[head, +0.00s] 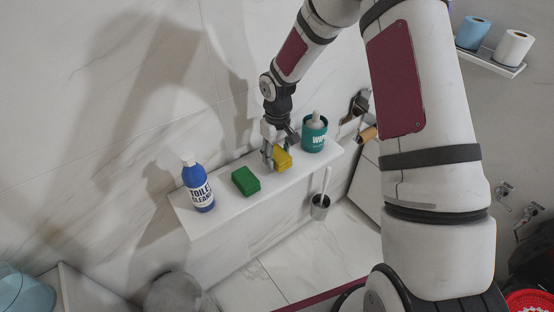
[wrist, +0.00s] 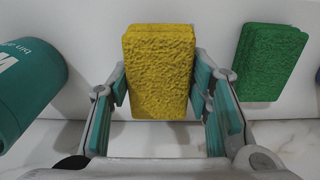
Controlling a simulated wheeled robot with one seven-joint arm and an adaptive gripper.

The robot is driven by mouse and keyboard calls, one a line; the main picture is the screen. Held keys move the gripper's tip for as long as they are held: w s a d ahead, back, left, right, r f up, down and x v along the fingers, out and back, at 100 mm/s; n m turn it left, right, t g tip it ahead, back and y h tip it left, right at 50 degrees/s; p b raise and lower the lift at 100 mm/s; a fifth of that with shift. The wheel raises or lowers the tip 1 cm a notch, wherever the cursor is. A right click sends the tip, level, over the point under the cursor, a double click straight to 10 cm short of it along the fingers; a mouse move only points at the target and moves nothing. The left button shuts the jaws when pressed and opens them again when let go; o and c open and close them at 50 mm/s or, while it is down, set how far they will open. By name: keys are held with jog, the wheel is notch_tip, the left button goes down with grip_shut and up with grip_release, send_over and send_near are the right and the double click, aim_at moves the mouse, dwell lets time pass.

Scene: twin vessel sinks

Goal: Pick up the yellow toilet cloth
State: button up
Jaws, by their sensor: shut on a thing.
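The yellow toilet cloth (wrist: 160,72) is a thick, sponge-like block between the two fingers of my gripper (wrist: 160,95) in the wrist view. The fingers press on its left and right sides, so the gripper is shut on it. In the head view, the yellow cloth (head: 282,159) shows beside my gripper (head: 270,157) over the white shelf (head: 225,205). The gripper hides part of the cloth there. I cannot tell whether the cloth touches the shelf or is slightly above it.
A green block (head: 245,181) lies on the shelf to the left, with a blue toilet cleaner bottle (head: 199,187) beyond it. A teal wipes tub (head: 314,134) stands close on the right. A toilet brush holder (head: 320,206) is below the shelf. The marble wall is behind.

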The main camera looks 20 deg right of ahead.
jog(key=s+a+r, duration=0.1)
jog(key=s+a, duration=0.2)
jog(key=s, duration=0.4)
jog(key=s+a+r, duration=0.1)
jog(key=s+a, duration=0.3)
jog(key=s, duration=0.3)
jog(key=shift+s+a+r+b, duration=0.15)
jog(key=shift+b, duration=0.3)
